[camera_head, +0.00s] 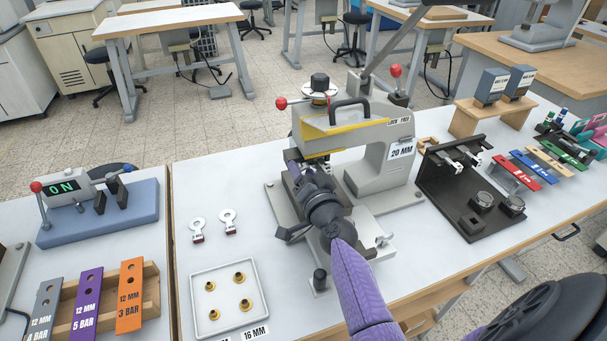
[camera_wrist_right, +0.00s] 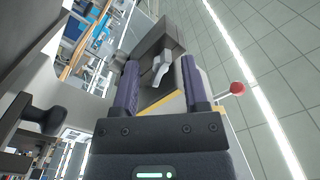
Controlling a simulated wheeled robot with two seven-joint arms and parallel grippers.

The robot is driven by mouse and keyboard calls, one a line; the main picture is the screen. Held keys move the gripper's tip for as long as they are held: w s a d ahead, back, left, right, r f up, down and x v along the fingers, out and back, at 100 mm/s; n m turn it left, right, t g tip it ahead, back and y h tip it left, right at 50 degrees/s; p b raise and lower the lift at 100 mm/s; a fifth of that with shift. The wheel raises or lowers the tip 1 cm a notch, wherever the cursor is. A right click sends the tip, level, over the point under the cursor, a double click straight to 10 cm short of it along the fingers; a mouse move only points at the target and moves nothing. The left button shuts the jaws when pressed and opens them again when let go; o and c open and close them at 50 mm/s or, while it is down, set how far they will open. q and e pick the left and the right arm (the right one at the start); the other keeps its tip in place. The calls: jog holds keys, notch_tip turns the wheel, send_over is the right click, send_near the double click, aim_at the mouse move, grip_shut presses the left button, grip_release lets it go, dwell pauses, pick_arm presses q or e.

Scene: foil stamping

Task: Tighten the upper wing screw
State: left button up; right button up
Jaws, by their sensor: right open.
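The foil stamping press (camera_head: 387,165) stands on the white table, with a black handle, a yellow stripe and a "20 MM" label. My right gripper (camera_head: 293,163) is at the front left of its head, below the yellow stripe. In the right wrist view the gripper (camera_wrist_right: 159,66) is open, and a light grey wing screw (camera_wrist_right: 162,69) lies between its two purple fingers, with gaps visible on both sides. In the head view my gripper and arm hide this screw. A small grey wing-shaped part (camera_head: 383,240) shows low at the press's front. My left gripper is not in view.
A white tray (camera_head: 196,316) with several brass rings is at the front left, below two small metal tags (camera_head: 228,220). A black fixture (camera_head: 436,190) stands right of the press.

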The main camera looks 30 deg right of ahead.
grip_shut()
jog(key=m, duration=0.4)
jog(key=shift+m, duration=0.4)
grip_release()
